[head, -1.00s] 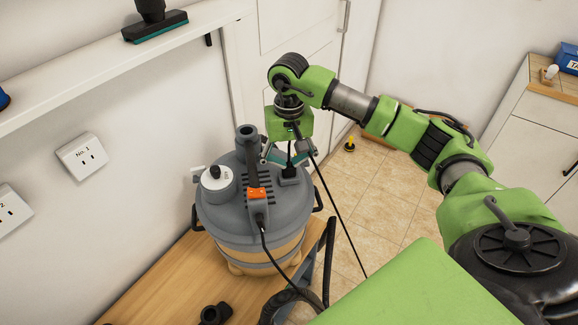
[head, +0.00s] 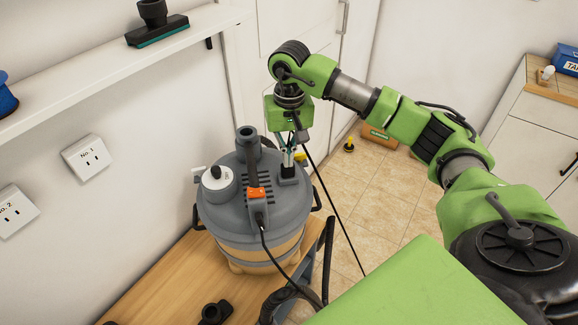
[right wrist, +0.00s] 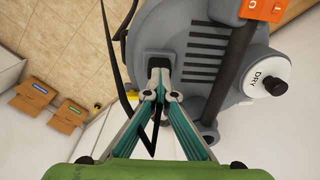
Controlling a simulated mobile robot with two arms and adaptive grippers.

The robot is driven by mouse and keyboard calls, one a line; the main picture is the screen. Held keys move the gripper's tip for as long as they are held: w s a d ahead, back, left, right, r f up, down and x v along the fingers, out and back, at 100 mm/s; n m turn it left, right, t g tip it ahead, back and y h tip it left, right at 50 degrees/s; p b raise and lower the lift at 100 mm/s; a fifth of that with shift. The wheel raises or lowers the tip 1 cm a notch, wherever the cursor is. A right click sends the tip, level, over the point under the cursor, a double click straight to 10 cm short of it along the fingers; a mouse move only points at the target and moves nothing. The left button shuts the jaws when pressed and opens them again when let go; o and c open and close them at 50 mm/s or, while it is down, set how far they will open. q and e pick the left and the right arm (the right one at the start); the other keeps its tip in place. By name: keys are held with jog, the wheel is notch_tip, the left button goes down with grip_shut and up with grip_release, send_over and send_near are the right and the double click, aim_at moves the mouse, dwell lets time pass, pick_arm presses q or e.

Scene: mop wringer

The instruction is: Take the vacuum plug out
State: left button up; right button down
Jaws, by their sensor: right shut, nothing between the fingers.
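The grey vacuum (head: 236,215) stands on a wooden bench, with a tan lower body. A small black block (head: 288,176), where the plug sits, is at the right side of its lid; the right wrist view shows it too (right wrist: 158,60). I cannot tell plug from socket there. My right gripper (head: 289,160) points down onto this block. In the right wrist view its fingers (right wrist: 158,88) meet at the tips, shut with nothing seen between them, over the block's near edge. A black cord (head: 335,212) runs from beside the gripper down past the bench. My left gripper is not in view.
Two white wall sockets, No. 1 (head: 86,157) and No. 2 (head: 12,212), are at left. A shelf (head: 75,72) holds a floor nozzle (head: 157,32). A black hose (head: 290,297) lies at the bench's right edge. A cabinet (head: 530,115) stands far right. Floor at right is mostly clear.

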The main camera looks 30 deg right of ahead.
jog(key=shift+s+a+f, duration=0.1)
jog(key=shift+s+f, duration=0.1)
jog(key=shift+f, duration=0.3)
jog(key=c, duration=2.8)
grip_release()
jog(key=o, duration=0.6)
jog(key=shift+c, duration=0.2)
jog(key=shift+o, duration=0.3)
jog(key=shift+w+p, duration=0.2)
jog(key=shift+p, duration=0.1)
jog(key=shift+r, duration=0.25)
notch_tip(320, 180, up, 12)
jog(key=shift+f, duration=0.1)
